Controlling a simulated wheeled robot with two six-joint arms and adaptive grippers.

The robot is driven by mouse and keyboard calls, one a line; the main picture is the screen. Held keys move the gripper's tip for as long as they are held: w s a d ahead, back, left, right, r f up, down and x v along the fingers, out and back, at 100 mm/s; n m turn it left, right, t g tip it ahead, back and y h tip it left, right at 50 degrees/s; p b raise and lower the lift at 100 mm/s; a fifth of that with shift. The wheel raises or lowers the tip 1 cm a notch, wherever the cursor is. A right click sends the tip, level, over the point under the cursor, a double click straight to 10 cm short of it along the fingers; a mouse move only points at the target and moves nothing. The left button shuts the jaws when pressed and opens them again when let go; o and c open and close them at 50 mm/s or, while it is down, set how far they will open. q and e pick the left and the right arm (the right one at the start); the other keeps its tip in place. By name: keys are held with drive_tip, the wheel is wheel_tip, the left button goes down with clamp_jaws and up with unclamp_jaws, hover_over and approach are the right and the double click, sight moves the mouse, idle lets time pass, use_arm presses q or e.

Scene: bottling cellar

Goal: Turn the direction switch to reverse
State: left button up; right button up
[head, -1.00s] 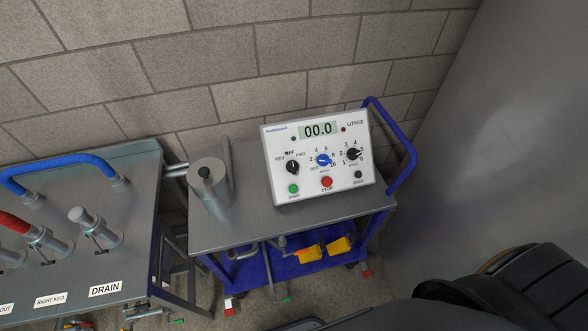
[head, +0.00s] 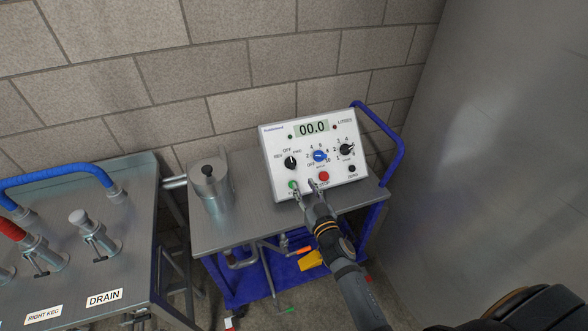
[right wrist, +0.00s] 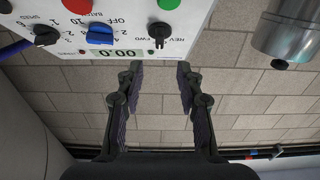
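The direction switch (head: 291,162) is a black knob at the left of the white control box, with REV, OFF and FWD marked around it. Its pointer appears to face up, toward OFF. It also shows upside down in the right wrist view (right wrist: 159,32). My right gripper (head: 308,188) is open and empty, in front of the box's lower part and below the switch. Its fingers (right wrist: 157,72) in the right wrist view are apart with nothing between them. My left gripper is not in view.
The box (head: 270,150) stands on a steel cart (head: 240,229) beside a metal cylinder (head: 211,192). A blue knob (head: 320,156), another black knob (head: 346,149), a green button (head: 292,184) and a red button (head: 324,176) are close by. A bench with hoses (head: 75,280) stands left.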

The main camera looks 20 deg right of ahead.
sight(292, 163)
drive_tip(key=w, duration=0.9)
drive_tip(key=shift+w+a+f+b, duration=0.1)
drive_tip(key=shift+b, duration=0.25)
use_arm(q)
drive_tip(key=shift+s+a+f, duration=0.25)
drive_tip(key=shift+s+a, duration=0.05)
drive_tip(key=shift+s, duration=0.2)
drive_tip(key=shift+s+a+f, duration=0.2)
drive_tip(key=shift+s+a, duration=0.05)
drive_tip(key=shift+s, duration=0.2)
use_arm(e)
drive_tip(key=shift+w, duration=0.5)
clamp_jaws()
